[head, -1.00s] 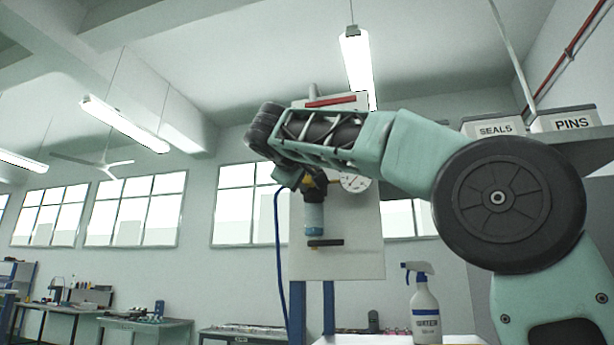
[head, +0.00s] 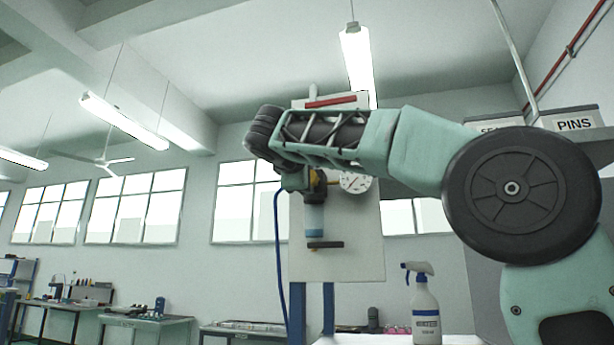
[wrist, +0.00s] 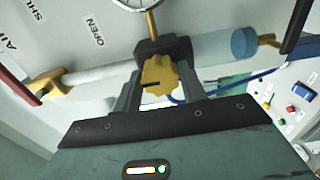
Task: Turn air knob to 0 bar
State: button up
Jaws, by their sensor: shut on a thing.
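The yellow air knob (wrist: 158,76) sits on a dark regulator body (wrist: 163,48) in the wrist view, with a dark pointer mark on its face. My gripper (wrist: 160,88) has one finger on each side of the knob and is shut on it. In the head view my gripper (head: 305,180) is at the regulator, and my arm hides most of the knob. The round white gauge (head: 355,182) is beside the regulator; its reading is too small to tell. Its lower rim also shows in the wrist view (wrist: 139,5).
A pale panel (head: 350,245) on blue posts carries the regulator, a blue bowl (head: 314,218) and a red handle (head: 331,102). A blue hose (head: 279,250) hangs at its left. A spray bottle (head: 425,310) stands on a table at lower right. A PINS bin (head: 574,123) sits on a shelf.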

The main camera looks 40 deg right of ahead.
dwell(0.3)
jog(key=o, duration=1)
jog(key=shift+c, duration=0.2)
jog(key=b+v, duration=0.3)
jog(key=v, duration=1.4)
jog(key=shift+a, duration=0.2)
jog(key=shift+s+f, duration=0.1)
